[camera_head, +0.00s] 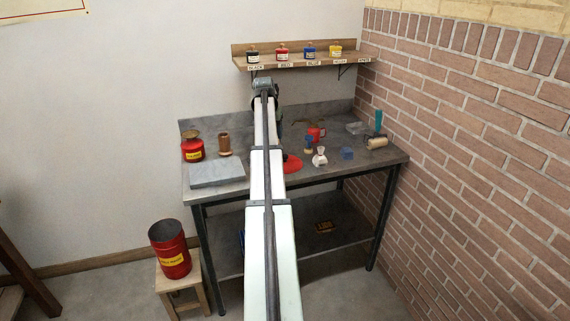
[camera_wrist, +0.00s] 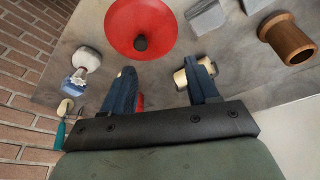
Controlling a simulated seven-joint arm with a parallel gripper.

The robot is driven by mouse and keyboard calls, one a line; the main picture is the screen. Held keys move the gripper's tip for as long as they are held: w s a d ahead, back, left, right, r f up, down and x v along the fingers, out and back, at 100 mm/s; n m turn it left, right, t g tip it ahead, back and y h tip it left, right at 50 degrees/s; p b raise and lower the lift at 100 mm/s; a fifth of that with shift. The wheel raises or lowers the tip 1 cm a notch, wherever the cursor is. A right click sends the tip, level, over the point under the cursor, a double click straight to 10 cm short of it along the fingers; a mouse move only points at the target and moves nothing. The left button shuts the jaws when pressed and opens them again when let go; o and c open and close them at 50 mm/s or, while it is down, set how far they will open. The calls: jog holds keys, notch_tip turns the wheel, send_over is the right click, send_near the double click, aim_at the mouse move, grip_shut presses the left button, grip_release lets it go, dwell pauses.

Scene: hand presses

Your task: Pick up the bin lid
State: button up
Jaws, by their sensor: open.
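The bin lid is a round red disc with a dark knob at its centre. In the head view the lid (camera_head: 292,165) lies on the workbench, partly hidden behind my arm. In the wrist view the lid (camera_wrist: 120,27) is at the top, with its knob facing the camera. My gripper (camera_wrist: 160,80) is open and empty, its two dark fingers apart and pointing toward the bench. The lid lies just beyond the fingertips, a little to the left, and is not between them. In the head view my arm hides the fingers.
A white-handled press (camera_head: 320,157) and a blue block (camera_head: 347,153) stand right of the lid. A grey slab (camera_head: 217,175), a wooden cylinder (camera_head: 224,144) and a red can (camera_head: 193,149) are at left. A red bin (camera_head: 170,249) stands on a stool. A brick wall (camera_head: 480,130) borders the right.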

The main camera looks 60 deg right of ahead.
jog(key=s+d, duration=0.1)
jog(key=s, duration=0.2)
send_over(285, 155)
jog(key=a, duration=0.2)
jog(key=shift+m, duration=0.4)
jog(key=f, duration=0.7)
jog(key=shift+s+a, duration=0.2)
jog(key=shift+s, duration=0.05)
jog(key=shift+d+x, duration=0.2)
jog(key=shift+x, duration=2.55)
jog(key=shift+r, duration=0.15)
grip_shut()
